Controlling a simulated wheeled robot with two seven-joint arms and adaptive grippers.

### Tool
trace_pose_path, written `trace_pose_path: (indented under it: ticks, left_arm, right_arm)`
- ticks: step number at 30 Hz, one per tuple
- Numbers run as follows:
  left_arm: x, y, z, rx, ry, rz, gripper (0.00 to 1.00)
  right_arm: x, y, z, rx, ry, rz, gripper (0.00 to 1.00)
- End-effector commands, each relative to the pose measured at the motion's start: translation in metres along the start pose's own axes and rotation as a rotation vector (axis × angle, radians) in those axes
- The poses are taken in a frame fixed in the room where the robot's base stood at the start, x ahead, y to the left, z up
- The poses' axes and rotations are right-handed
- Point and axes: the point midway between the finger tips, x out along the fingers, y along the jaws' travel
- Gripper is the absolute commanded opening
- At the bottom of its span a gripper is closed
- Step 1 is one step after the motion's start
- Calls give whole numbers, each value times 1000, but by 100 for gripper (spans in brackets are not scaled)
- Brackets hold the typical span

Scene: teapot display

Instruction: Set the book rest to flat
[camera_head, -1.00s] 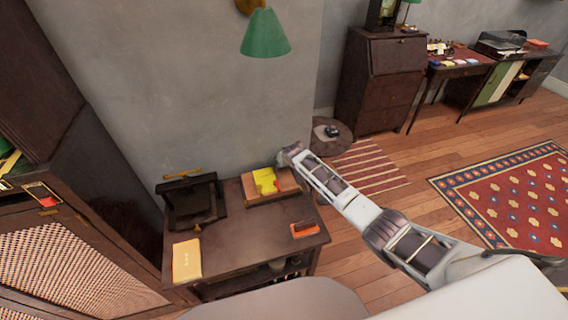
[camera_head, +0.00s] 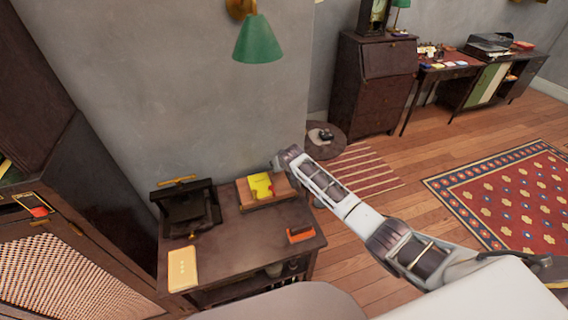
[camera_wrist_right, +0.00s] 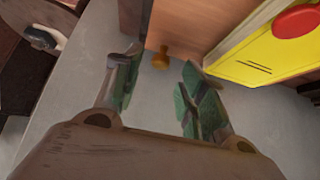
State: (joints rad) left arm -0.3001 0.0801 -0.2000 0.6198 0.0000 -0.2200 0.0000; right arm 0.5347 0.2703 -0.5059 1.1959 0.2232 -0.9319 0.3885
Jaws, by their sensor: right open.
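A wooden rest (camera_head: 246,192) with a yellow book (camera_head: 260,186) on it stands at the back right of the small dark desk. I take it for the book rest, though a dark stand with a brass bar (camera_head: 185,208) is at the back left. In the right wrist view, its brown wooden panel (camera_wrist_right: 185,28) and the yellow book (camera_wrist_right: 265,55) with a red disc are close ahead. A brass knob (camera_wrist_right: 160,58) shows by the panel, just beyond my right gripper (camera_wrist_right: 159,82). That gripper is open, its green-padded fingers apart and empty. My left gripper is out of view.
The desk (camera_head: 240,245) also holds an orange-red item (camera_head: 300,233) and a cream booklet (camera_head: 183,268). The desk's middle is bare. A wall is behind it, a cabinet (camera_head: 70,265) to its left, and a round side table (camera_head: 325,138) beyond my right arm.

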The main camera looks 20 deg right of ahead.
Motion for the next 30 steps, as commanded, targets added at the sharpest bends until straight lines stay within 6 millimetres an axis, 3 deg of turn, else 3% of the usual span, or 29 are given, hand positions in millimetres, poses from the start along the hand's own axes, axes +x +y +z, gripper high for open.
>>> trace_pose_path:
  ticks: [30]
  left_arm:
    - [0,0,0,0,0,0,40]
  right_arm:
    - [-79,0,-1,0,1,0,42]
